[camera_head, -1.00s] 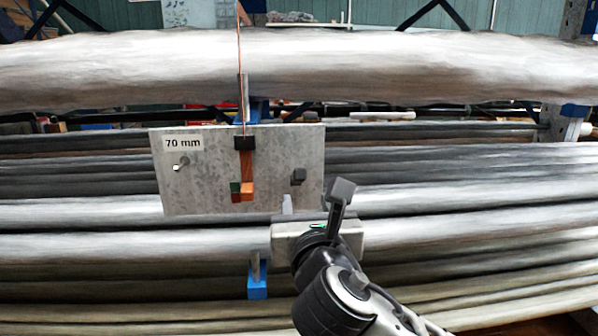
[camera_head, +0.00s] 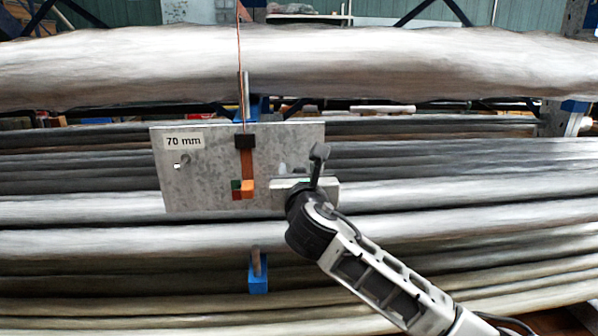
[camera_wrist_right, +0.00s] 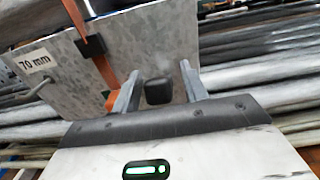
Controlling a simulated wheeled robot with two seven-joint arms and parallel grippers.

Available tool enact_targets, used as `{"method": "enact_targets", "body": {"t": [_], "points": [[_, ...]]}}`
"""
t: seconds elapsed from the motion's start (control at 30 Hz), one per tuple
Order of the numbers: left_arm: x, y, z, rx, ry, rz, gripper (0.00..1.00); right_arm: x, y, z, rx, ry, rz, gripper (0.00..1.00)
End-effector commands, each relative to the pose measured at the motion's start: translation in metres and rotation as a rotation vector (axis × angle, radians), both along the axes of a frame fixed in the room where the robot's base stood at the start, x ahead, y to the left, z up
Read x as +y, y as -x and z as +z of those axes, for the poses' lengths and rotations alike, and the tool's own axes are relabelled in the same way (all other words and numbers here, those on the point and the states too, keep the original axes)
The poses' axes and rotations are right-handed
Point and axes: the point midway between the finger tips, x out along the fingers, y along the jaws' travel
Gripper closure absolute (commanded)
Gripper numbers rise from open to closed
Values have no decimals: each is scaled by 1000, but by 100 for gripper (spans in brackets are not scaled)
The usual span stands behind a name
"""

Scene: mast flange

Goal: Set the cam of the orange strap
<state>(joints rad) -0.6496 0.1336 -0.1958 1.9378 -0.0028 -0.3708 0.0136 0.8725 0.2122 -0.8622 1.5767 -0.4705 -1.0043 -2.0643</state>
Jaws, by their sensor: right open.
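The orange strap (camera_head: 247,163) runs down the front of a grey plate (camera_head: 205,190) marked "70 mm", passing through a black block (camera_head: 244,142). An orange block (camera_head: 247,186) with green and dark red patches beside it sits at its lower end. A dark knob (camera_wrist_right: 158,91) stands out from the plate right of the strap. My right gripper (camera_head: 301,163) is in front of the plate's lower right part. In the right wrist view its open fingers (camera_wrist_right: 160,82) stand either side of the knob, apart from it. The gripper hides the knob in the head view. My left gripper is out of view.
A metal peg (camera_head: 184,159) sticks out at the plate's left. A thick grey wrapped bundle (camera_head: 400,65) crosses above the plate, and several long grey bundles (camera_head: 470,185) lie behind it. A blue-ended post (camera_head: 258,283) stands below.

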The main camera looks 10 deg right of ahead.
Motion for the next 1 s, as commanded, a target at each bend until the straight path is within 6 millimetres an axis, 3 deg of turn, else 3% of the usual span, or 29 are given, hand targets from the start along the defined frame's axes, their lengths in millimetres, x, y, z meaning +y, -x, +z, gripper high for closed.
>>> {"method": "enact_targets", "body": {"t": [0.07, 0.2, 0.57, 1.0], "points": [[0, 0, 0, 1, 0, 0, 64, 0, 0, 0, 0, 0, 0, 62], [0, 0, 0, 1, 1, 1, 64, 0, 0, 0, 0, 0, 0, 100], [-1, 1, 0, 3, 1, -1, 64, 0, -2, 5, 40, 0, 0, 100], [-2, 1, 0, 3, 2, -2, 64, 0, -21, 26, 333, 0, -2, 100]]}}
